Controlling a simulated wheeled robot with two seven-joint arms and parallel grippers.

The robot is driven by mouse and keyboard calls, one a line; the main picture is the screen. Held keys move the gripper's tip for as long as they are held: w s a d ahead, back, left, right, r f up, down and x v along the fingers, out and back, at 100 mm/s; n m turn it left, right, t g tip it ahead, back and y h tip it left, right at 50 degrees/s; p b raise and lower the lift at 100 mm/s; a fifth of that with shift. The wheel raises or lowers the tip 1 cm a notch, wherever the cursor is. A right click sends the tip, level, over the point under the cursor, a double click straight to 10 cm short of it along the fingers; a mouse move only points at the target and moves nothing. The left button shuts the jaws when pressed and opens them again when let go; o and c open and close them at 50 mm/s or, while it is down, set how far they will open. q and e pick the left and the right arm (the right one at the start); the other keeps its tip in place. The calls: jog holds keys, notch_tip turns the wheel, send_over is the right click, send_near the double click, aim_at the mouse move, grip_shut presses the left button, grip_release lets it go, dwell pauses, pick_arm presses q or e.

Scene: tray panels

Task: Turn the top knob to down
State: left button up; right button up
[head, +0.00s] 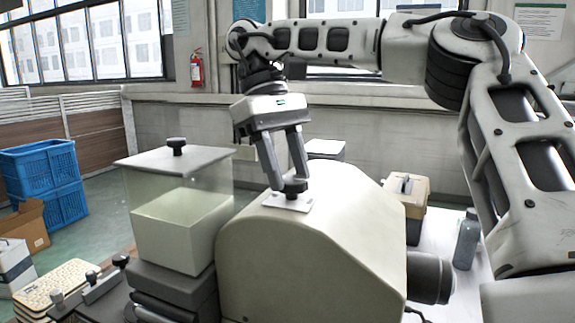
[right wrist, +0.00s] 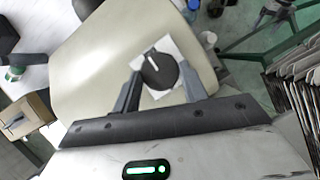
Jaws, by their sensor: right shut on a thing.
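The top knob (head: 294,188) is a round black dial on a white square plate (head: 283,203), on top of a rounded beige housing (head: 300,250). In the right wrist view the knob (right wrist: 158,72) shows a short white mark near its upper edge, tilted slightly left of straight up in that picture. My right gripper (head: 290,182) points down from above, with its fingers on either side of the knob, shut on it. The fingers hide part of the knob's sides in the head view. My left gripper is in neither view.
A clear-walled tank (head: 183,225) with a black-knobbed grey lid (head: 170,160) stands close left of the housing. A dark cylinder (head: 428,278) sticks out on the right. A grey bottle (head: 467,240) and a beige case (head: 405,190) stand beyond. Blue crates (head: 45,175) are far left.

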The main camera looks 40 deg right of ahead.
dwell(0.4)
jog(key=o, duration=1)
jog(key=shift+c, duration=0.2)
